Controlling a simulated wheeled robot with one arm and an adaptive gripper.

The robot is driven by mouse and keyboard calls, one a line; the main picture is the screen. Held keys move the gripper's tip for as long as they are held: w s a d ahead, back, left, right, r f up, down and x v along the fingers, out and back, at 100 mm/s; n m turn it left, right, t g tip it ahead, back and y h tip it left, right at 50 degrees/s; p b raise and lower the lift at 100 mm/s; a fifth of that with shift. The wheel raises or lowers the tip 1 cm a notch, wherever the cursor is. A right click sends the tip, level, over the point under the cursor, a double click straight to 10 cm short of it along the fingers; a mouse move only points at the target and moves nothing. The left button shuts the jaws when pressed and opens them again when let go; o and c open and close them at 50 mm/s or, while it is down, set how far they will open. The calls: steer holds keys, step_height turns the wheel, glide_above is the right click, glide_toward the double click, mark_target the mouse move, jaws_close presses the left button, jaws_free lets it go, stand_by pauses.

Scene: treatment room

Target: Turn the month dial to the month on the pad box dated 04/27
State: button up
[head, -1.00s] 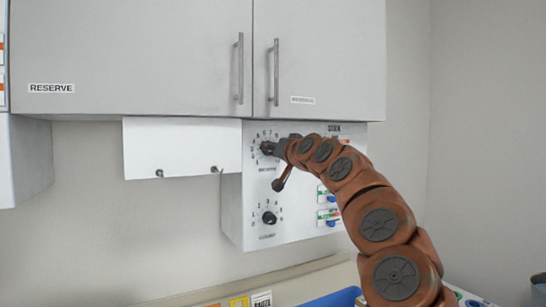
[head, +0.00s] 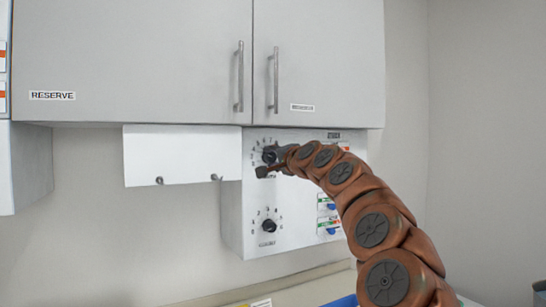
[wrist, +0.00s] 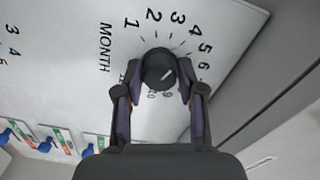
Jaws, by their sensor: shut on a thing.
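The month dial (head: 269,154) is a round black knob on the upper part of the white panel. In the wrist view the knob (wrist: 160,66) sits between the two fingers of my gripper (wrist: 160,88), which is shut on it. The printed word MONTH and the numbers 1 to 6 show around it; the lower numbers are partly hidden by the fingers. A light mark shows on the knob's face, but I cannot tell which number it points to. In the head view my gripper (head: 272,162) covers part of the dial. I cannot make out a pad box dated 04/27.
A second black dial (head: 269,225) is below on the same panel (head: 240,205), with blue-tipped switches (head: 330,230) at right. A closed grey cabinet (head: 150,60) hangs just above. A white board with two hooks (head: 180,157) is at left. The counter (head: 300,290) lies below.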

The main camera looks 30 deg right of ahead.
steer(key=shift+m, duration=0.3)
stand_by(0.4)
steer(key=o, duration=1.2)
steer(key=shift+c, duration=0.2)
steer(key=s+a, duration=0.1)
steer(key=s, duration=1.1)
